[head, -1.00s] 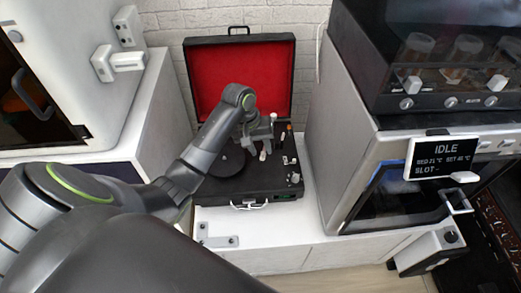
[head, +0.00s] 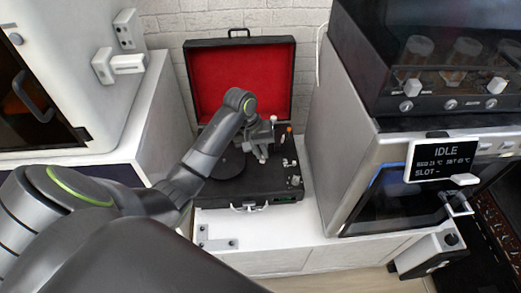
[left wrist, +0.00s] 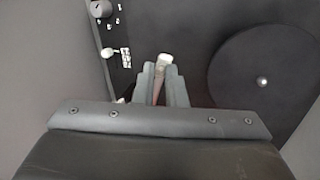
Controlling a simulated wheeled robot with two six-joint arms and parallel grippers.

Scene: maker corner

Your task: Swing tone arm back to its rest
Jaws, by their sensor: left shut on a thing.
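The record player (head: 276,186) is an open black suitcase with a red-lined lid, standing on the white counter. My left gripper (head: 262,153) is over its deck, to the right of the dark round platter (head: 228,163). In the left wrist view, the gripper (left wrist: 163,88) is shut around the tone arm (left wrist: 163,62), whose pale end sticks out past the fingers. The platter (left wrist: 240,85) lies to the right there, apart from the fingers. The tone arm's rest cannot be made out clearly. My right gripper is not in view.
The open lid (head: 240,75) stands behind the deck. A knob (left wrist: 102,9) and a small white lever (left wrist: 110,53) sit left of the fingers in the wrist view. A tall cabinet (head: 335,150) with a display stands close on the right. A white cabinet is at left.

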